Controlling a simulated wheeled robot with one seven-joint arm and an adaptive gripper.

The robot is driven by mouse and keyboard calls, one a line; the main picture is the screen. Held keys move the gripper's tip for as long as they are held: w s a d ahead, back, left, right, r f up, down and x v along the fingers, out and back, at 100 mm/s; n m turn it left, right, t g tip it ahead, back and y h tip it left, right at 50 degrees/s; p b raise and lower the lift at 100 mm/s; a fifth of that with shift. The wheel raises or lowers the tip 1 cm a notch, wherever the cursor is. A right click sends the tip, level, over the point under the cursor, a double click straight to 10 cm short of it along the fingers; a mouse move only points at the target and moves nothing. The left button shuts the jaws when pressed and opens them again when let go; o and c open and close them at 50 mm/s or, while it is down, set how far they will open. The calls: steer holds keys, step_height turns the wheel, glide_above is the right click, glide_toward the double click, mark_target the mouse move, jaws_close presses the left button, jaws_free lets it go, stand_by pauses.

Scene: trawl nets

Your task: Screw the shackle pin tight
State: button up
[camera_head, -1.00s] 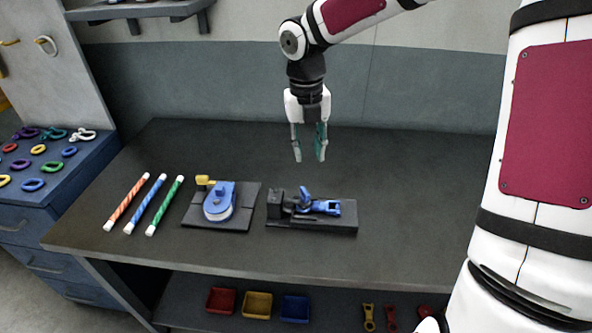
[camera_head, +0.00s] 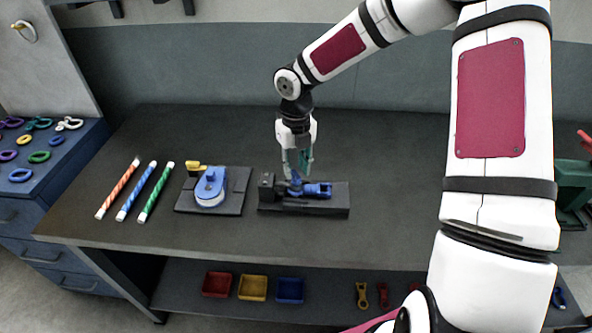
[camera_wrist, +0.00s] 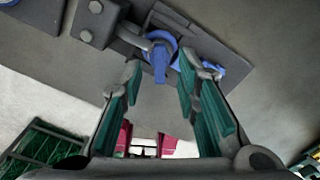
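A blue shackle assembly (camera_head: 318,190) sits on a dark block fixture (camera_head: 335,206) near the middle of the bench. An upright blue part (camera_head: 296,187) stands at its left end; I cannot tell for sure whether it is the pin's head. My gripper (camera_head: 299,174) points down just over this part, its fingers partly hiding it. In the wrist view my gripper (camera_wrist: 160,78) has its green-padded fingers apart. A rounded blue piece (camera_wrist: 161,42) with a grey curved part shows beyond the gap, and more blue (camera_wrist: 208,72) lies beside the right fingertip. Contact cannot be told.
Three striped rods (camera_head: 137,190) lie farther left. Coloured trays (camera_head: 252,287) stand on the lower shelf. The bench behind the fixture is clear.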

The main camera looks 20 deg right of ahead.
steer(key=shift+f, duration=0.95)
jaws_close()
